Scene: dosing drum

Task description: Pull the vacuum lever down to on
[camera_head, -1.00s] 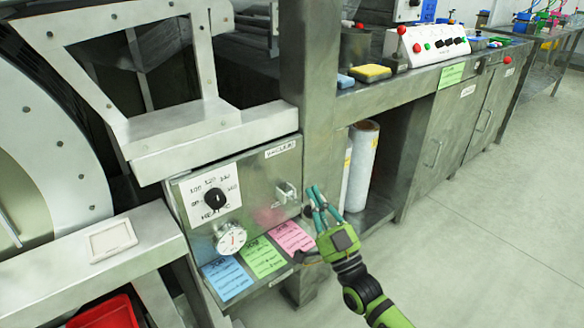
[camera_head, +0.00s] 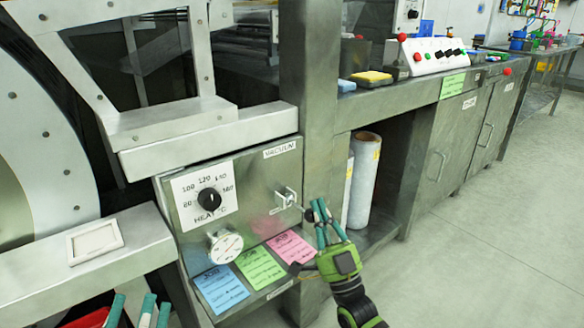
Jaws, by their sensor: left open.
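The vacuum lever (camera_head: 287,197) is on the metal control panel, below a label reading VACUUM. A thin rod runs from its bracket out to a dark knob (camera_head: 309,214). My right gripper (camera_head: 318,206) has its teal fingers right beside the knob and partly overlapping it. Whether they touch or grip it is unclear. My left gripper (camera_head: 140,304) shows only as spread teal fingertips at the bottom left edge, open, far from the lever.
The panel also has a heating dial (camera_head: 209,200), a round gauge (camera_head: 225,243) and blue, green and pink cards below. A red bin (camera_head: 88,319) is at the lower left. A white roll (camera_head: 363,180) stands under the counter. The floor at right is clear.

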